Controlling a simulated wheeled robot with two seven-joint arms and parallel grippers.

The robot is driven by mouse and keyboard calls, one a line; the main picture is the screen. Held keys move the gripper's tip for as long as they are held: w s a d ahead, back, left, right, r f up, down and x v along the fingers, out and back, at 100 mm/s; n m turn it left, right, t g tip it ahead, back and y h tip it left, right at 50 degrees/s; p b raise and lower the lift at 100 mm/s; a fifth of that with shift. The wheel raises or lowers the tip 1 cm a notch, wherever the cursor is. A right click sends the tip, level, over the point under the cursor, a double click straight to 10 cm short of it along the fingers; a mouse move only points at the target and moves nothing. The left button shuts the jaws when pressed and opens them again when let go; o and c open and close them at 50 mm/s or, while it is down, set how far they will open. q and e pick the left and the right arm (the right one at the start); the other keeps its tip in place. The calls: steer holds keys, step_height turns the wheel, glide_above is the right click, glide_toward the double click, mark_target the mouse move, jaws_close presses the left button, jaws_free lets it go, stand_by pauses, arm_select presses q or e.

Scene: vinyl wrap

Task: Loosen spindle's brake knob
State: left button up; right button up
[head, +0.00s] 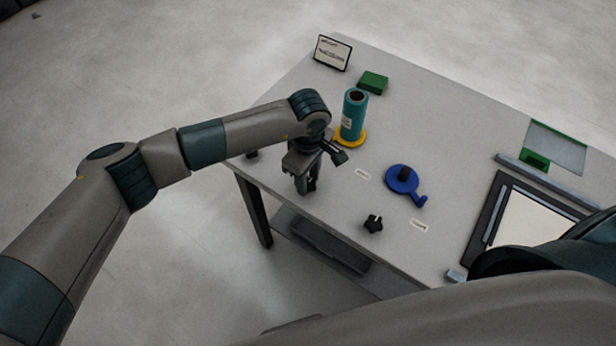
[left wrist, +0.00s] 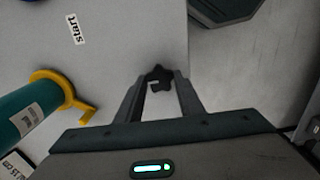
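The yellow spindle (head: 361,138) carries an upright teal roll (head: 354,114) on the table; its yellow crank (left wrist: 84,112) shows in the left wrist view. My left gripper (head: 306,186) points down at the table's front edge, in front of this spindle. In the left wrist view its fingers (left wrist: 160,92) stand apart, open, with a black star-shaped brake knob (left wrist: 158,77) between or just beyond their tips. I cannot tell whether they touch it; the gripper hides this knob in the head view. My right arm shows at lower right, its gripper out of view.
A blue spindle with a crank (head: 403,180) stands to the right, with another black knob (head: 373,224) in front of it. A green block (head: 373,82) and a sign (head: 332,53) are at the back. A framed board (head: 530,222) lies at right.

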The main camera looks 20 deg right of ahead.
arm_select(q)
steer(key=shift+c, duration=1.3)
